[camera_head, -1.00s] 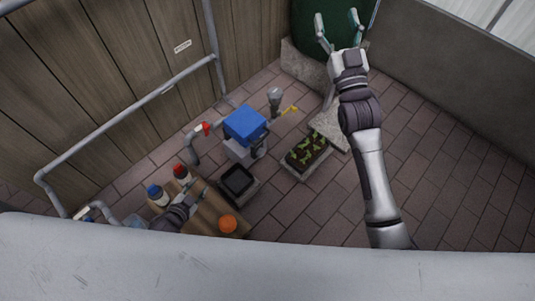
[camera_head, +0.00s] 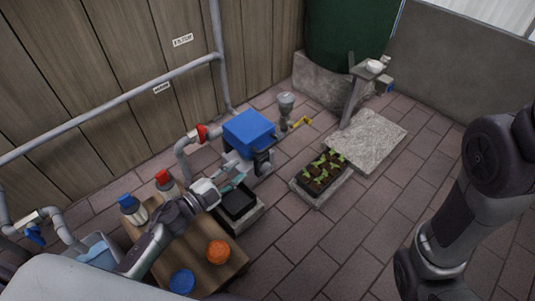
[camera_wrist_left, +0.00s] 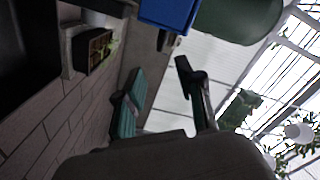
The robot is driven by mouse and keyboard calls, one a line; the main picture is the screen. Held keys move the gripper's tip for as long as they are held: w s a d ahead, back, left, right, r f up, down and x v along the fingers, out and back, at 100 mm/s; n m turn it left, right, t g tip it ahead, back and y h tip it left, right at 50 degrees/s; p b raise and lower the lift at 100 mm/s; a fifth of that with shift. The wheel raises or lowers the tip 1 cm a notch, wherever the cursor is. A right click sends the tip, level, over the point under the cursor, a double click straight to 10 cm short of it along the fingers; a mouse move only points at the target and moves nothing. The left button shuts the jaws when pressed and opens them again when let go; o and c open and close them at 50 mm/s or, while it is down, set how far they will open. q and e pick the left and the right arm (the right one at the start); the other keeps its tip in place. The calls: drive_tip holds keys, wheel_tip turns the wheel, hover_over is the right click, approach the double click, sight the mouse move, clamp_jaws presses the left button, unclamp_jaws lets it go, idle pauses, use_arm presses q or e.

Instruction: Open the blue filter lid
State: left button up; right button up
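The blue filter lid (camera_head: 249,128) sits shut on a pale filter box (camera_head: 232,161) at the middle of the head view. The lid's blue side also shows at the top of the left wrist view (camera_wrist_left: 168,14). My left gripper (camera_head: 234,181) is just in front of the box, low and to its left, over the edge of a black tray (camera_head: 238,204). Its fingers stand apart with nothing between them in the left wrist view (camera_wrist_left: 160,95). It does not appear to touch the lid. My right arm shows at the right edge, but its gripper is out of frame.
A wooden table (camera_head: 205,262) holds an orange ball (camera_head: 217,251), a blue disc (camera_head: 182,281) and red- and blue-capped bottles. A pipe with a red valve (camera_head: 201,133) stands left of the filter. A planter (camera_head: 322,172) stands to the right. The right floor is clear.

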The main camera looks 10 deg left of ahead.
sight(266, 148)
use_arm(q)
drive_tip(key=b+x, duration=0.4)
drive_tip(key=x, duration=0.7)
drive_tip(key=shift+w+f+b, duration=0.1)
drive_tip(key=shift+w+b, duration=0.05)
drive_tip(key=shift+b, duration=0.15)
drive_tip(key=shift+w+d, duration=0.3)
drive_tip(key=shift+w, duration=0.15)
clamp_jaws()
